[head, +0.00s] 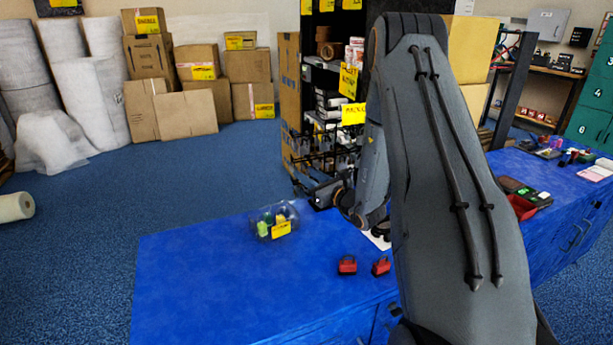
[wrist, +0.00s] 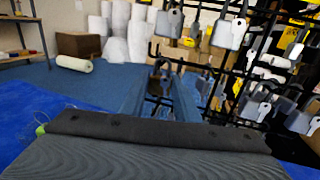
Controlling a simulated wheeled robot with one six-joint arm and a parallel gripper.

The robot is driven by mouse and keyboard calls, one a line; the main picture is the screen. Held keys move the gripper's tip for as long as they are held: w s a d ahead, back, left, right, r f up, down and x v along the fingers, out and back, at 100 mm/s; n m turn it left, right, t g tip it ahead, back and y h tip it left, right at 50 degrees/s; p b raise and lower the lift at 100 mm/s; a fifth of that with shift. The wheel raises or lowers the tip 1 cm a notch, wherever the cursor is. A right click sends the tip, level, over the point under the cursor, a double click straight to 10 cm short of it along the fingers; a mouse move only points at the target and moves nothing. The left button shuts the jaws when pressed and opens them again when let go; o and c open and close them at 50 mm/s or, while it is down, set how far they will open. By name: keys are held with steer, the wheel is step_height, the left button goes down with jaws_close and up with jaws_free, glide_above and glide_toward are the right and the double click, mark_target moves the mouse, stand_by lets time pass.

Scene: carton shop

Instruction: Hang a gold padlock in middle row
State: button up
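My gripper (wrist: 165,98) is in front of a black wire rack (wrist: 248,60) and reaches toward its hooks. A dark brownish-gold padlock (wrist: 159,84) with its shackle up sits between the two blue-grey fingers, which appear closed on its sides. A bare hook shows just above and behind it; I cannot tell whether the shackle touches it. Silver padlocks (wrist: 229,32) with keys hang on several hooks to the right and above. In the head view my gripper (head: 330,192) is small and dark beside the rack (head: 328,150), and the padlock in it cannot be made out.
A clear bin (head: 275,222) with green and yellow items stands on the blue table (head: 200,270). Cartons (head: 187,115) and wrapped rolls (head: 90,70) are at the back left. The left part of the table is clear.

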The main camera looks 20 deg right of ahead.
steer(key=o, duration=0.4)
steer(key=shift+s, duration=0.1)
